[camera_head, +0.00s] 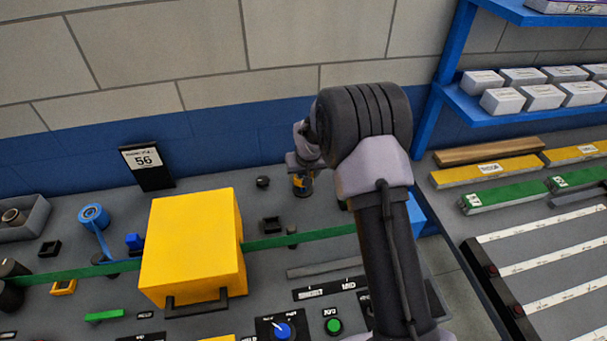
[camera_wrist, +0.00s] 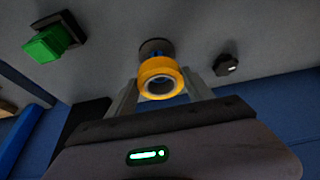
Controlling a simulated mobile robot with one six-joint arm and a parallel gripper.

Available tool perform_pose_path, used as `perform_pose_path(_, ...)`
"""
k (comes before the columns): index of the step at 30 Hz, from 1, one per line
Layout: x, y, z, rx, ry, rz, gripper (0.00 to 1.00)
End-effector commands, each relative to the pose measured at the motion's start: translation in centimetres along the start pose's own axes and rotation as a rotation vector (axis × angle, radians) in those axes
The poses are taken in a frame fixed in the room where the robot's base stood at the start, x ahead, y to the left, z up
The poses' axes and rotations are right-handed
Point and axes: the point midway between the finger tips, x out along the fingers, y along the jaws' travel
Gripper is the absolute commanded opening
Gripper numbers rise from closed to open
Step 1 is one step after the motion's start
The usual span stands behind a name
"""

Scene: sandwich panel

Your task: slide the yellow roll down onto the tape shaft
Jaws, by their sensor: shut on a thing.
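The yellow roll (camera_wrist: 160,71) is a small ring held between the two fingers of my gripper (camera_wrist: 162,88) in the wrist view. Its open hole faces the camera. The tape shaft (camera_wrist: 157,54) shows as a short blue piece just beyond the roll, on a dark round base (camera_wrist: 155,44). The roll covers most of the shaft, so I cannot tell whether it is around the shaft or just above it. In the head view, my gripper (camera_head: 302,174) is low over the back of the bench, with the small yellow roll (camera_head: 299,183) at its tip.
A dark knob (camera_head: 262,182) stands left of the gripper. A yellow box (camera_head: 192,245) with a green strip (camera_head: 300,237) lies nearer the front. A blue roll (camera_head: 93,216) and a "56" sign (camera_head: 147,165) stand further left. The wall is close behind.

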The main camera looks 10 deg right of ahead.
Motion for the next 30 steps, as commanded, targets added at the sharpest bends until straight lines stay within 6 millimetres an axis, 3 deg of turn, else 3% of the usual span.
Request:
perform_pose_path(7, 0.4, 0.0, 0.1, 0.0, 0.0, 0.0, 0.18)
perform_pose_path(23, 3.8, 0.0, 1.6, 0.0, 0.0, 0.0, 0.18)
perform_pose_path(30, 3.8, 0.0, 1.6, 0.0, 0.001, 0.0, 0.18)
